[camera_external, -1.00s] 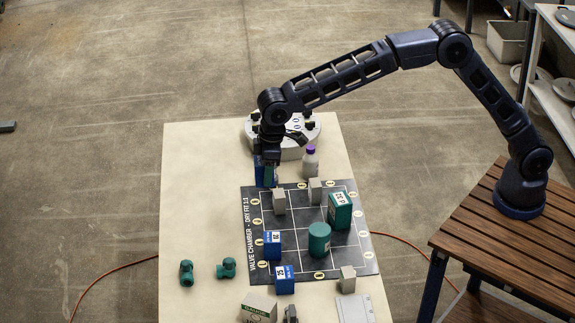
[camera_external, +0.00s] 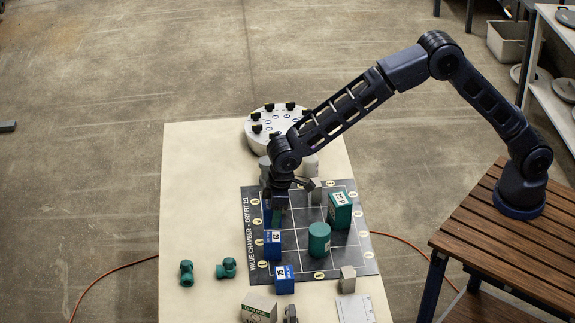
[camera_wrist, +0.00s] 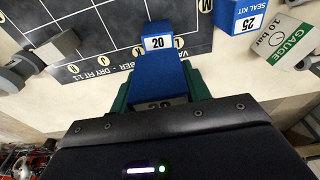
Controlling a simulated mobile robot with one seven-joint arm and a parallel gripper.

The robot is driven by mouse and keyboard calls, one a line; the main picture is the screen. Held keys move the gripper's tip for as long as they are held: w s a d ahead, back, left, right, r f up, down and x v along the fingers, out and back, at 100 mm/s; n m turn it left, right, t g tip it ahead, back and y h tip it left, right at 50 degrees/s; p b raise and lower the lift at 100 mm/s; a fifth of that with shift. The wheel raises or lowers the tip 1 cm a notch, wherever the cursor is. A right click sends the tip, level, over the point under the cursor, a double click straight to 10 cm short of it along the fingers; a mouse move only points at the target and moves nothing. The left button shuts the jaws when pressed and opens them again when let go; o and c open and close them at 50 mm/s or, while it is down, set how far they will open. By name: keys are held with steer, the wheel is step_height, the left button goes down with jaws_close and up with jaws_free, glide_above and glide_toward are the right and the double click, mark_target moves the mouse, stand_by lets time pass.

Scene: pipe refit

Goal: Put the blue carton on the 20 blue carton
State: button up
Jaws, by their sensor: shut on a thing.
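My gripper (camera_external: 276,203) is shut on a blue carton (camera_wrist: 157,78), which sits between its green-sided fingers in the wrist view. The held carton shows as a narrow blue patch (camera_external: 267,212) in the external view, above the mat's left side. The 20 blue carton (camera_external: 272,246) stands on the mat's left edge, just nearer the camera than the held carton. Its white label with 20 (camera_wrist: 158,43) faces me in the wrist view, just beyond the held carton. I cannot tell the gap between them. The held carton's label is partly hidden.
The dark gridded mat (camera_external: 352,261) holds a blue 25 carton (camera_external: 284,282), a teal cylinder (camera_external: 319,239), a green box (camera_external: 340,210) and grey blocks. Green fittings (camera_external: 186,273) lie on the bare left tabletop. A round white fixture (camera_external: 262,127) stands behind.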

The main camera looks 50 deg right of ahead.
steer(key=shift+f, duration=2.65)
steer(key=shift+f, duration=0.15)
steer(key=o, duration=1)
steer(key=r, duration=0.8)
steer(key=s+d+r, duration=0.1)
steer(key=r, duration=0.3)
steer(key=shift+r, duration=0.1)
